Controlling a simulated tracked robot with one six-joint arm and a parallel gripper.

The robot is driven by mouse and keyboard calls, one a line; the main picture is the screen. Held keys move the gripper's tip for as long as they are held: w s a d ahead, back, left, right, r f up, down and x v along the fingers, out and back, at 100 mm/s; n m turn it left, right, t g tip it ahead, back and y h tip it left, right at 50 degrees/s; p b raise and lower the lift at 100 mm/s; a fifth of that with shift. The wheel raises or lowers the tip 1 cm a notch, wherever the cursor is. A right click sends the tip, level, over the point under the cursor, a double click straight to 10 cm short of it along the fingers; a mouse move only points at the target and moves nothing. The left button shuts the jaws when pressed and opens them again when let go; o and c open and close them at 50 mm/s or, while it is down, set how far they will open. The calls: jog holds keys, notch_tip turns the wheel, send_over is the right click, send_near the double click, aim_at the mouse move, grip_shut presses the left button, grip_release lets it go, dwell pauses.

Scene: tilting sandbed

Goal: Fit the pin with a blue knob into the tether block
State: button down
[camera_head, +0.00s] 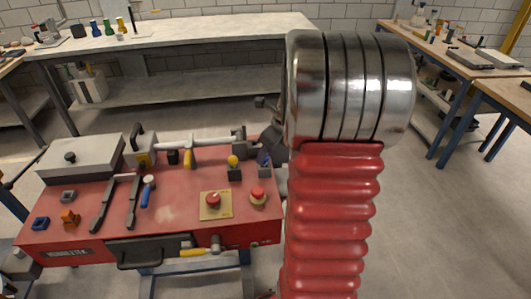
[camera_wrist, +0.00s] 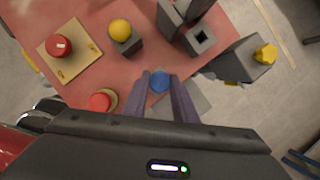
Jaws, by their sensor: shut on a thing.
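My gripper (camera_wrist: 162,84) is shut on the blue knob (camera_wrist: 160,82) of a pin in the wrist view. The pin's shaft below the knob is hidden. A grey block with a dark square opening (camera_wrist: 201,38), which looks like the tether block, is above and right of the knob; the knob appears apart from it. In the head view, a small blue patch (camera_head: 263,160) shows by my gripper's dark parts, just above a small grey block (camera_head: 265,173). My arm hides part of that area.
A grey block with a yellow ball knob (camera_wrist: 120,31) stands close by. A red button on a yellowish plate (camera_wrist: 58,46) and another red button (camera_wrist: 101,101) are at left. A yellow-capped grey part (camera_wrist: 264,54) is at right. The red bench (camera_head: 170,215) carries tools and a grey box.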

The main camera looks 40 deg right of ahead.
jog(key=c, duration=0.9)
grip_release()
jog(key=shift+r, duration=3.95)
